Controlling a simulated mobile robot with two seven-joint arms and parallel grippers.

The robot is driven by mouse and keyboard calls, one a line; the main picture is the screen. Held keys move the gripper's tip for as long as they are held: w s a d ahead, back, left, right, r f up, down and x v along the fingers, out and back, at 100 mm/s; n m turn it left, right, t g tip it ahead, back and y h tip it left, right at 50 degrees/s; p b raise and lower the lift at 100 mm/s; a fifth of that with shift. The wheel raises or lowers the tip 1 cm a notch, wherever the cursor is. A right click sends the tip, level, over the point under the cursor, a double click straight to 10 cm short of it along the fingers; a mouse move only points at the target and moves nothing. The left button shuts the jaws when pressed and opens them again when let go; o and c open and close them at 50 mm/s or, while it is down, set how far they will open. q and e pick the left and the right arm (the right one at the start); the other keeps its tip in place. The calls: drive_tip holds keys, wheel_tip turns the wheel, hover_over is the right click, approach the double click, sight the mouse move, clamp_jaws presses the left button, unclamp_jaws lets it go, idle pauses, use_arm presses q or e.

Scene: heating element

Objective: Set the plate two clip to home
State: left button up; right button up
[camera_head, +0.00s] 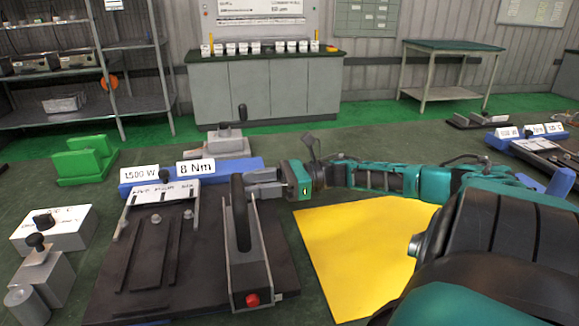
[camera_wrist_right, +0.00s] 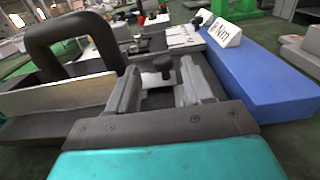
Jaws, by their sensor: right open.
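A dark base board (camera_head: 205,285) carries a white strip (camera_head: 150,193) with lettering too small to read surely. A small black knob (camera_head: 164,175) stands at the strip; I cannot tell if it is the plate two clip. My right gripper (camera_head: 252,182) comes in from the right, behind the large black handle (camera_head: 240,212). In the right wrist view its two grey fingers (camera_wrist_right: 161,92) are apart with nothing gripped. A black knob (camera_wrist_right: 163,67) shows beyond and between the fingers there, apparently untouched. My left gripper is out of view.
A blue block (camera_head: 215,170) with "1500 W" and "8 Nm" signs lies behind the board. The handle's grey bar has a red button (camera_head: 252,299). A yellow sheet (camera_head: 350,250) lies right. Grey knobbed boxes (camera_head: 62,238) and a green block (camera_head: 85,162) stand left.

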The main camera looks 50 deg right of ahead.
drive_tip(key=p+v, duration=0.1)
drive_tip(key=v, duration=0.9)
drive_tip(key=shift+s+d, duration=0.2)
drive_tip(key=shift+s, duration=0.1)
